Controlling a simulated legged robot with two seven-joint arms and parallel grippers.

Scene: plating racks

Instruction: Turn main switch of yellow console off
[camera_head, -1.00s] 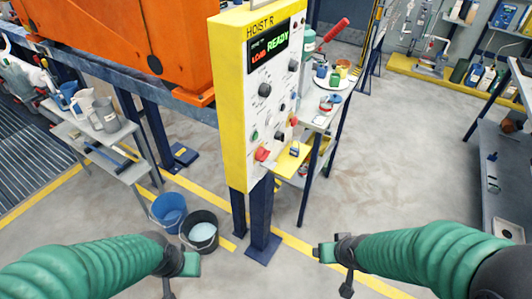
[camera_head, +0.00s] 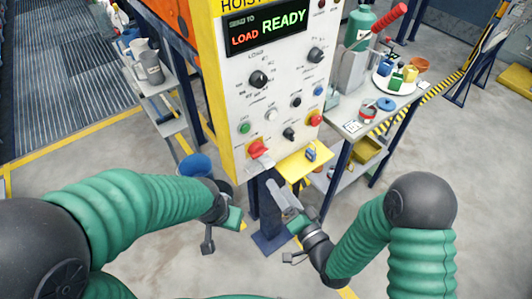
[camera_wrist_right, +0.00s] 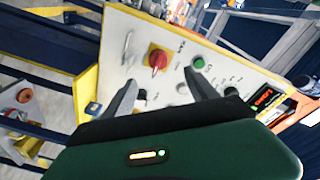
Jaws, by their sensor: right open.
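The yellow console (camera_head: 212,90) has a white front panel with a lit "LOAD READY" display (camera_head: 268,33). A red rotary switch (camera_head: 258,149) on a yellow plate sits at the panel's lower left; its exact setting is hard to read. It also shows in the right wrist view (camera_wrist_right: 157,59), ahead of and between my two fingers. My right gripper (camera_head: 279,192) is below the panel and under the small yellow shelf, open (camera_wrist_right: 162,88) and empty, apart from the switch. My left gripper (camera_head: 228,222) hangs lower left of the console; its jaws are unclear.
The panel carries several other knobs and buttons, including a green button (camera_head: 244,128) and a red one (camera_head: 315,118). The yellow shelf (camera_head: 304,163) juts out beside the switch. A cart (camera_head: 350,128) with bottles stands right. A blue bucket (camera_head: 196,167) is behind my left arm.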

